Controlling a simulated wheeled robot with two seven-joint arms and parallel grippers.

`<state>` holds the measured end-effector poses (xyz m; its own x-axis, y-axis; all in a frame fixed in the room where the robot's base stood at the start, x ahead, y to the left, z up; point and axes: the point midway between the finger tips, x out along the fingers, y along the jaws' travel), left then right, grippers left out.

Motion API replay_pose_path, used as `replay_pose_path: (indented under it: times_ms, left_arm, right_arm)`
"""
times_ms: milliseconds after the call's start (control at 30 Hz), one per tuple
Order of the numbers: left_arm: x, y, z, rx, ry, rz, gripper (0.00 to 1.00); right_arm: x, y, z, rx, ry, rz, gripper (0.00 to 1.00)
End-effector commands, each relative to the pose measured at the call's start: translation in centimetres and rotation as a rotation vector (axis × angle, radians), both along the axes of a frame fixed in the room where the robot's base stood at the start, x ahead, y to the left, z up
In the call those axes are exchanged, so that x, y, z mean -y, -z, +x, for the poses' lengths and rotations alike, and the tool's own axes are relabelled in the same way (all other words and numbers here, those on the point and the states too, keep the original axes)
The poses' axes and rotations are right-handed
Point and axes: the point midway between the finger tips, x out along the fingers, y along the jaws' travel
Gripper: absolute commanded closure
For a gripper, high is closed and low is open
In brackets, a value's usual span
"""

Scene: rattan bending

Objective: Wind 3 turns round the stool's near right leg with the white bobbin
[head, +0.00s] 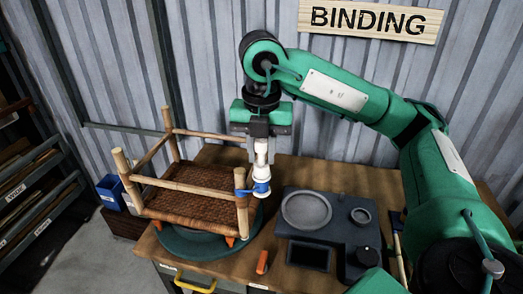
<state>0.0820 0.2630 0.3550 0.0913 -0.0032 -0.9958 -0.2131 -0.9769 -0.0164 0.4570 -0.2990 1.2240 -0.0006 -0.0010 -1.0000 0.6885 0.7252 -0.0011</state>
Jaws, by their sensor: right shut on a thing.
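The stool (190,206) stands upside down on a round green turntable (188,249), its woven seat low and its legs pointing up. Its near right leg (241,216) rises just left of the white bobbin (261,173). My right gripper (262,140) comes from above, shut on the bobbin's upper part, and holds it upright beside the leg. A blue band or part (258,189) shows at the bobbin's lower part and reaches to the leg. I cannot tell whether it wraps the leg. The far right leg is mostly hidden behind my gripper. My left gripper is out of view.
An orange object (262,262) lies near the front edge. A blue bin (111,193) is left of the stool. A shelf rack stands far left.

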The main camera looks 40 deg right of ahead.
Motion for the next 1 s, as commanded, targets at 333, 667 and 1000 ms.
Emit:
replay_pose_path:
  times_ms: [333,667,1000]
  left_arm:
    - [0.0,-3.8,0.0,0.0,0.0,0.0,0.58]
    - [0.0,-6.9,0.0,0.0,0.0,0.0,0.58]
    - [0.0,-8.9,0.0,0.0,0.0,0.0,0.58]
  right_arm:
    - [0.0,-4.1,0.0,0.0,0.001,0.0,1.0]
    - [0.0,-7.4,0.0,0.0,0.0,0.0,1.0]
    - [0.0,-9.6,0.0,-0.001,0.0,0.001,1.0]
